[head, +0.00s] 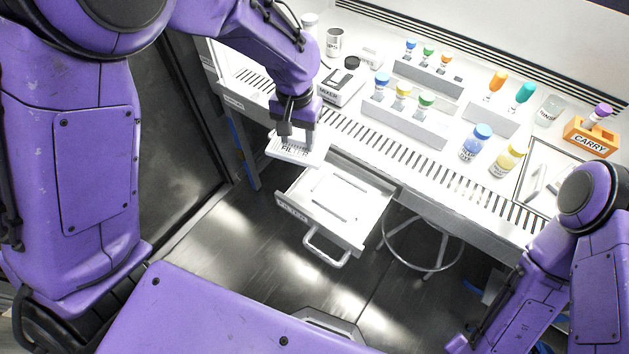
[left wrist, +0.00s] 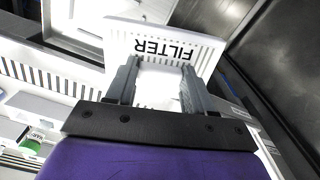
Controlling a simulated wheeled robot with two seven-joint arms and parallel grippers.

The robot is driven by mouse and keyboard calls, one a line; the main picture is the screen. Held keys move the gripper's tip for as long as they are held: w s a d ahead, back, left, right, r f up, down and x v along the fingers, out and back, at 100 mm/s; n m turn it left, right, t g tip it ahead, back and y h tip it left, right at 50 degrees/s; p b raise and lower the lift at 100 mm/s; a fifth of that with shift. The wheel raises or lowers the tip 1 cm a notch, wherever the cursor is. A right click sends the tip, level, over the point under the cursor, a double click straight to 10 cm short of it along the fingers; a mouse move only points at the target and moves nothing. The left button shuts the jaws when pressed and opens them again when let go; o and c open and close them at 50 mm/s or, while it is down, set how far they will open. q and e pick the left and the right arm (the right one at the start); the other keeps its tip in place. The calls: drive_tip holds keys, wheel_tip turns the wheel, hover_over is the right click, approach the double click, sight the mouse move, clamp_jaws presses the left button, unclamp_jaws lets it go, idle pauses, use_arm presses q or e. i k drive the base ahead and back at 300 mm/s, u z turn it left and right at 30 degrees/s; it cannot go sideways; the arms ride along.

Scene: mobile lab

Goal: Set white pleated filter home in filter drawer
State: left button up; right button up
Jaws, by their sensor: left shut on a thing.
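The white pleated filter (head: 294,152) carries the word FILTER and hangs from my left gripper (head: 297,138), which is shut on it. In the left wrist view the filter (left wrist: 190,48) sits between the two fingers of the left gripper (left wrist: 158,75). The filter drawer (head: 292,208) is pulled out below the bench front, with a handle and a label on its face. Its floor is bare apart from two thin rails. The filter is held above and to the left of the drawer, near its back left corner, not inside it. My right gripper is out of view.
The white bench (head: 340,125) has a slotted front strip. On it stand a mixer (head: 345,82), several capped bottles and vials in racks, and an orange CARRY holder (head: 590,138). A stool (head: 425,245) stands under the bench, right of the drawer.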

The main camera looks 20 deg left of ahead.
sight(341, 197)
drive_tip(key=u, duration=0.75)
drive_tip(key=k, duration=1.2)
drive_tip(key=z, duration=1.15)
drive_tip(key=i, duration=0.5)
drive_tip(key=u, duration=0.05)
